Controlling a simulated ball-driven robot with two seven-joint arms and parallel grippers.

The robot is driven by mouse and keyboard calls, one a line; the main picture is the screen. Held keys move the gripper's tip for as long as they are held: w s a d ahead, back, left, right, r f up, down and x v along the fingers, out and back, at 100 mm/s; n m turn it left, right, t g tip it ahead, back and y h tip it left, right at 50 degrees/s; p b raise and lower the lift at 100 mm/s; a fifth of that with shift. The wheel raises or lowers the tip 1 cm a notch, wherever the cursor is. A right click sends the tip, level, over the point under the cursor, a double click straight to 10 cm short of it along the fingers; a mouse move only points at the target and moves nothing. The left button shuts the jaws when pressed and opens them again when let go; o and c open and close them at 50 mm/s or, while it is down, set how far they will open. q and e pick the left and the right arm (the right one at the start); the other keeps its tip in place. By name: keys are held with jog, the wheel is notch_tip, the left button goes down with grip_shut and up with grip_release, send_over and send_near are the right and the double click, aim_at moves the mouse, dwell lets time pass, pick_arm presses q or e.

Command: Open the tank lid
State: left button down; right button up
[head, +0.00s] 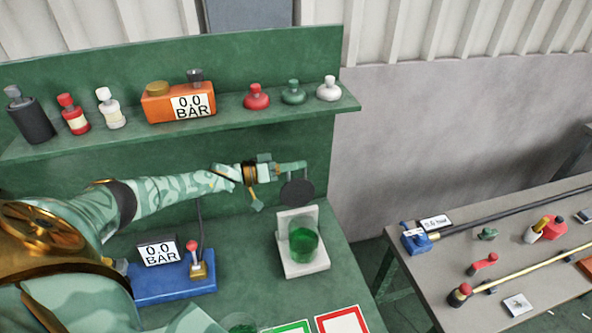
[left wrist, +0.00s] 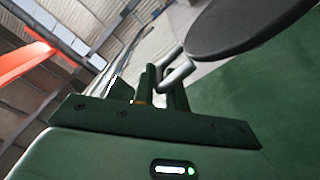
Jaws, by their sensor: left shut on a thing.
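The tank (head: 303,242) is a clear vessel with green contents on a white stand at the right of the green bench. The tank lid (head: 297,192) is a dark round disc, tilted with its face toward the head camera, above the tank in the head view. My left gripper (head: 287,168) is shut on the lid at its upper edge. In the left wrist view the lid's dark disc (left wrist: 245,27) fills the upper right, and my left gripper (left wrist: 168,82) is closed around a grey rod-like part beside it. My right gripper is not in view.
A blue gauge box (head: 172,286) with a red-knobbed lever stands on the bench at left. The shelf (head: 230,109) above holds bottles and an orange gauge box (head: 178,102). A grey table (head: 440,265) with rods and small parts stands at right. Framed cards lie at the bench front.

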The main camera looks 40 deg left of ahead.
pick_arm(q)
jog(key=shift+f, duration=0.35)
jog(key=c, duration=1.5)
grip_release()
jog(key=shift+c, duration=0.2)
jog(key=shift+o, duration=0.2)
jog(key=shift+w+a, duration=0.1)
jog(key=shift+r, duration=0.1)
jog(key=b+v, duration=0.2)
jog(key=v, duration=1.4)
jog(key=shift+a, duration=0.2)
jog(key=shift+d, duration=0.1)
